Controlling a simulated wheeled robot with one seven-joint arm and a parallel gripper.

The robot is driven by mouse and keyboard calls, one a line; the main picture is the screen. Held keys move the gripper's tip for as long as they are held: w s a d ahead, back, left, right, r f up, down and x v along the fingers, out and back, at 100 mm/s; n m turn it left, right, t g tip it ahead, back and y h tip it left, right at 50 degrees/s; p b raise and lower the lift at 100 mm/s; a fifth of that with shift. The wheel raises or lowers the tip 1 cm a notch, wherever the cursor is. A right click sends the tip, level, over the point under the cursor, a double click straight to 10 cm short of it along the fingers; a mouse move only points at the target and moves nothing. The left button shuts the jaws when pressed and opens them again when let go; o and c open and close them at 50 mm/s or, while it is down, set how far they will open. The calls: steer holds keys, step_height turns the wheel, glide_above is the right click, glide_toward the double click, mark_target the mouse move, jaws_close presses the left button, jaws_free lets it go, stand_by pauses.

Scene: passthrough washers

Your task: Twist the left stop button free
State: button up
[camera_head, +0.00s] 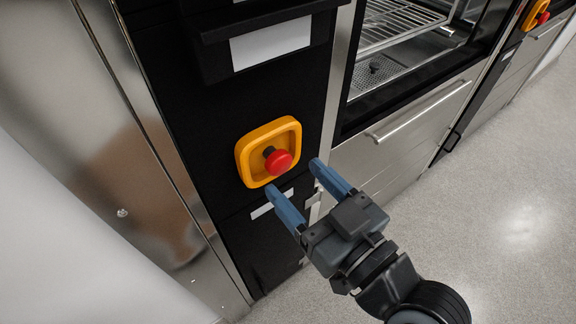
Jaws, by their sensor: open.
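The left stop button (279,161) is a red mushroom knob in a yellow square housing (246,154) on a black panel. My gripper (292,176) comes from the lower right, with its two blue fingers spread apart and pointing at the knob. One fingertip appears at the lower left of the knob and the other at its right. The fingers look apart from the knob, with nothing between them; the exact distance to it cannot be told. A second red stop button (543,18) in a yellow housing shows at the far upper right.
A black ledge with a white label (271,45) juts out above the housing. To the right are an open washer chamber with wire racks (398,22) and a steel drawer with a bar handle (418,112). The grey floor (490,200) at the right is clear.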

mark_target(285, 165)
steer(key=shift+x, duration=1.75)
steer(key=shift+c, duration=0.4)
steer(key=c, duration=1)
steer(key=shift+o, duration=0.2)
steer(key=shift+m, duration=0.3)
steer(key=shift+d+m+p, duration=0.1)
steer(key=shift+m+p, duration=0.35)
steer(key=shift+m, duration=0.75)
steer(key=shift+m+p, duration=0.35)
steer(key=shift+m, duration=1.45)
